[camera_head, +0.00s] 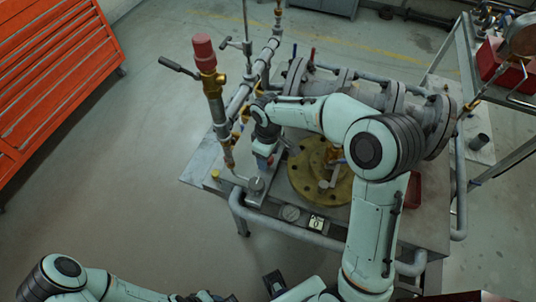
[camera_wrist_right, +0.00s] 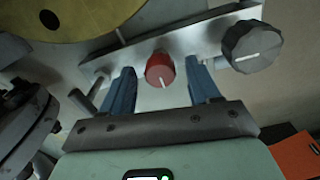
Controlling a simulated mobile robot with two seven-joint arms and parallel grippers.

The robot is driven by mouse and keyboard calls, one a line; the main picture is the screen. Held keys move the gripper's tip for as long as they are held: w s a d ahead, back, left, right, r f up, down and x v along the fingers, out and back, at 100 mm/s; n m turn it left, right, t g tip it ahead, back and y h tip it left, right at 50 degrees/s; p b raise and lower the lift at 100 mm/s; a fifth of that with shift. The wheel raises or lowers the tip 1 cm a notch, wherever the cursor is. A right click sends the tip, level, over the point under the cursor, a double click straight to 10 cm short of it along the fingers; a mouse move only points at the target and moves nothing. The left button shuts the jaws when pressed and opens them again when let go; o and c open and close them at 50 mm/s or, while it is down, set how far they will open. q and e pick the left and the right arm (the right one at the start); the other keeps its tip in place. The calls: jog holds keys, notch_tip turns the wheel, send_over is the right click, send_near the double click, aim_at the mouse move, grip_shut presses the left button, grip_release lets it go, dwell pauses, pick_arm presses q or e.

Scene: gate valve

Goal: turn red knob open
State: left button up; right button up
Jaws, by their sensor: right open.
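The red knob (camera_wrist_right: 160,70) shows in the right wrist view on a grey metal plate (camera_wrist_right: 205,40). It is round with a white line on its face. My right gripper (camera_wrist_right: 163,72) is open, with one blue finger on each side of the red knob and a visible gap at both sides. In the head view my right gripper (camera_head: 264,160) is over the plate at the bench's left part and mostly hides the red knob.
A grey knob (camera_wrist_right: 252,46) with a white line sits right of the red one. A yellow flange (camera_wrist_right: 80,15) is close at the upper left. A pipe with a red top (camera_head: 204,50) stands at the bench's left. An orange tool cabinet (camera_head: 55,75) is farther left.

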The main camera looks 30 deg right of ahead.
jog(key=shift+r, duration=0.1)
pick_arm(q)
jog(key=shift+w+r+p, duration=0.25)
jog(key=shift+r+p, duration=0.15)
jog(key=shift+r, duration=0.05)
jog(key=shift+w+r+p, duration=0.2)
jog(key=shift+r+p, duration=0.15)
jog(key=shift+r, duration=0.1)
pick_arm(e)
notch_tip(320, 180, up, 13)
jog(key=shift+r, duration=0.15)
pick_arm(q)
jog(key=shift+s, duration=0.1)
